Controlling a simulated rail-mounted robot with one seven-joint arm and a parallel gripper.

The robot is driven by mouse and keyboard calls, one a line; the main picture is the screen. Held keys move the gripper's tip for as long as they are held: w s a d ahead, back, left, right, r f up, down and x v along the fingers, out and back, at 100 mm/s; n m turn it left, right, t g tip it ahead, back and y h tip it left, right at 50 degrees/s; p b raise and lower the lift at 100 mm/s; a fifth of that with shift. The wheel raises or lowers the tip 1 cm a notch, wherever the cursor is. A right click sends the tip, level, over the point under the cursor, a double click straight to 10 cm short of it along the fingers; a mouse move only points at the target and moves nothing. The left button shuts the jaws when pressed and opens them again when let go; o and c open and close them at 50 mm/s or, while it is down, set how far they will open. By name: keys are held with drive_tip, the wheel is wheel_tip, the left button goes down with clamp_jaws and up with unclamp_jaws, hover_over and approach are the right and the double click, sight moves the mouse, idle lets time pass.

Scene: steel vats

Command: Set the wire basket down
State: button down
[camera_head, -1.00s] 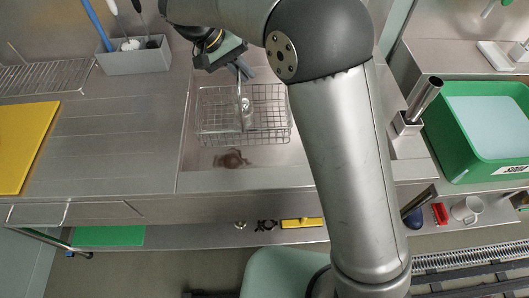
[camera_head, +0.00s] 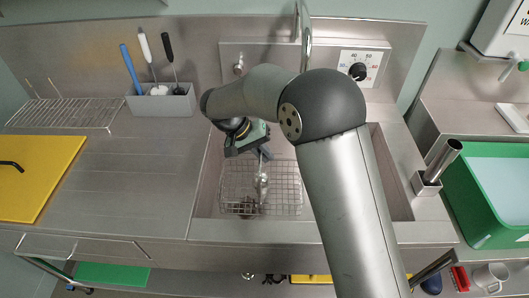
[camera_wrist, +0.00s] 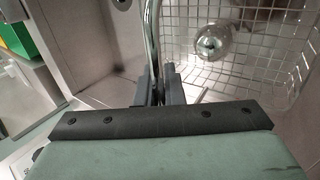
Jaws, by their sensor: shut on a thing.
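The wire basket (camera_head: 285,190) is inside the steel sink (camera_head: 400,200), near its front wall. A shiny rounded metal thing (camera_head: 261,183) lies in the basket; it also shows in the wrist view (camera_wrist: 212,42). My gripper (camera_head: 264,153) is above the back part of the basket. In the wrist view my gripper (camera_wrist: 160,88) is shut on a curved metal rod (camera_wrist: 152,45), which looks like the basket's handle. The basket mesh (camera_wrist: 265,50) is to the right of the rod. Whether the basket's underside touches the sink floor cannot be told.
A dark brown patch or thing (camera_head: 247,205) shows through the basket's front left. A tap (camera_head: 306,45) stands behind the sink. A grey holder with brushes (camera_head: 162,103), yellow board (camera_head: 40,175) and wire rack (camera_head: 65,114) are left. A green tub (camera_head: 480,215) is right.

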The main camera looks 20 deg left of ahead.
drive_tip(key=shift+f+b, duration=0.55)
drive_tip(key=shift+b, duration=0.05)
drive_tip(key=c, duration=1.5)
unclamp_jaws()
drive_tip(key=shift+c, duration=0.2)
drive_tip(key=shift+r, duration=0.25)
drive_tip(key=v, duration=1.2)
drive_tip(key=shift+r, duration=0.4)
